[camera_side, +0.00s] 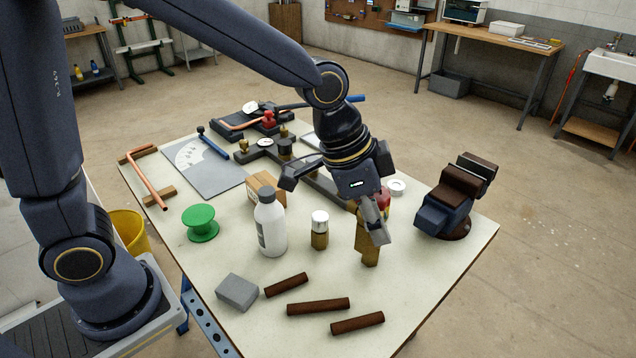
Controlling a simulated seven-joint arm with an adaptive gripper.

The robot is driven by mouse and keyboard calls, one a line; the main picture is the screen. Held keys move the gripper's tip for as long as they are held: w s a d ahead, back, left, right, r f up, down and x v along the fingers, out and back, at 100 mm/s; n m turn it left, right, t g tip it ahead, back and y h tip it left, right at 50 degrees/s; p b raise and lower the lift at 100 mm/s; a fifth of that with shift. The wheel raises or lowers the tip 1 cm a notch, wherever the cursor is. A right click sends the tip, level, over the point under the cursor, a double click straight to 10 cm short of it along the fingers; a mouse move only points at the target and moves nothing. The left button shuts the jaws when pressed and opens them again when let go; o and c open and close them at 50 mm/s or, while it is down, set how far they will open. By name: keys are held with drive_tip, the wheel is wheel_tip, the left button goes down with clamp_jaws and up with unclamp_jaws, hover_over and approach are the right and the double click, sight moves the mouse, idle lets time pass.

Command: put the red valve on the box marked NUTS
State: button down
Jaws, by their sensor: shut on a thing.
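My gripper (374,222) is at the right of the table and points down. It is shut on the red valve, a brass body (370,253) with a red part (384,200) behind the finger. The fingers cover much of the valve. Its lower end hangs near the tabletop, and I cannot tell whether it touches. A small cardboard box (264,184), perhaps the one marked NUTS, stands left of my gripper. The white bottle hides part of it, and I cannot read its marking.
Brown rods (318,306) and a grey block (237,291) lie in front. A vise (456,200) stands right. A green spool (201,222) is left.

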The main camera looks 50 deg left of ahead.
wheel_tip(320, 180, up, 7)
drive_tip(key=shift+r, duration=0.1)
drive_tip(key=a+n+t+y, duration=0.1)
drive_tip(key=a+n+y, duration=0.4)
drive_tip(key=a, duration=1.2)
drive_tip(key=s+a+n+y, duration=0.1)
drive_tip(key=s+a+n, duration=0.4)
drive_tip(key=a, duration=0.4)
drive_tip(key=s+a+n, duration=0.2)
drive_tip(key=a+n, duration=0.5)
drive_tip(key=a, duration=0.1)
hover_over(267, 179)
drive_tip(key=shift+g, duration=0.4)
drive_tip(key=f, duration=1.4)
drive_tip(key=shift+s+f, duration=0.2)
drive_tip(key=shift+f, duration=0.2)
drive_tip(key=shift+w+f, duration=0.2)
drive_tip(key=shift+f, duration=1.55)
drive_tip(key=shift+f, duration=0.15)
